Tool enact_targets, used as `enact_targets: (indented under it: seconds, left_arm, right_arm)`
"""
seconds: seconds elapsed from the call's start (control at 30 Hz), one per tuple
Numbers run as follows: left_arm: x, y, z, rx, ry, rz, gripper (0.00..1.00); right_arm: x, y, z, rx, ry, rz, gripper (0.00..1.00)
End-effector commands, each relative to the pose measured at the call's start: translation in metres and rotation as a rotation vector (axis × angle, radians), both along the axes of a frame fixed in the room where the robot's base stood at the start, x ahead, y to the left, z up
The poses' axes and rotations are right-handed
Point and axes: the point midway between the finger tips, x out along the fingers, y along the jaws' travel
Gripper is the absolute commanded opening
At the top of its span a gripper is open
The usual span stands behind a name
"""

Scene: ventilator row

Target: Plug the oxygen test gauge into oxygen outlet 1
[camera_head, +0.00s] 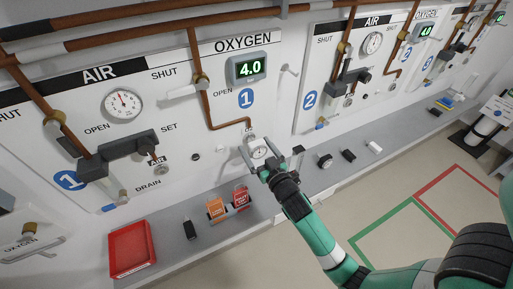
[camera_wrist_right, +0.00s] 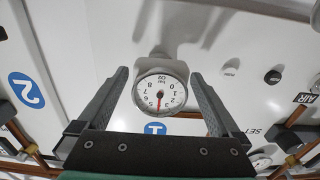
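The oxygen test gauge (camera_head: 259,152) is a small round dial with a white face. It is at the wall panel, just below the end of the copper pipe under the OXYGEN 1 label (camera_head: 246,98). In the right wrist view the gauge (camera_wrist_right: 160,91) faces me, its red needle pointing down in the picture. My right gripper (camera_head: 270,149) is open, its two fingers (camera_wrist_right: 159,75) on either side of the dial with small gaps visible. The outlet is largely hidden behind the gauge; I cannot tell how fully the gauge sits in it. My left gripper is not in view.
A grey shelf (camera_head: 263,207) runs below the panel. It holds a red tray (camera_head: 131,249), orange (camera_head: 216,209) and red (camera_head: 241,197) blocks, and several small black and white fittings. The AIR manifold (camera_head: 118,150) projects at left. Open floor lies in front.

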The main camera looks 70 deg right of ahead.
Motion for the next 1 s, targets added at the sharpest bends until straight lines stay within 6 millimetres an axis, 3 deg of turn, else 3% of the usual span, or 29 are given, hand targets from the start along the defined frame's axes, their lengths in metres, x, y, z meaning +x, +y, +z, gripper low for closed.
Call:
enact_targets:
  seconds: [0.23, 0.7, 1.0]
  left_arm:
    - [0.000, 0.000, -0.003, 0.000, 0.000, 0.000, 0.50]
    - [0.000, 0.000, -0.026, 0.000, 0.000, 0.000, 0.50]
    - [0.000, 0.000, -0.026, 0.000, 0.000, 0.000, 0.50]
  right_arm:
    - [-0.011, 0.009, -0.003, 0.000, 0.002, 0.001, 1.00]
    - [-0.085, 0.069, -0.003, 0.000, 0.001, 0.002, 1.00]
    - [-0.091, 0.073, 0.000, 0.000, 0.000, 0.000, 1.00]
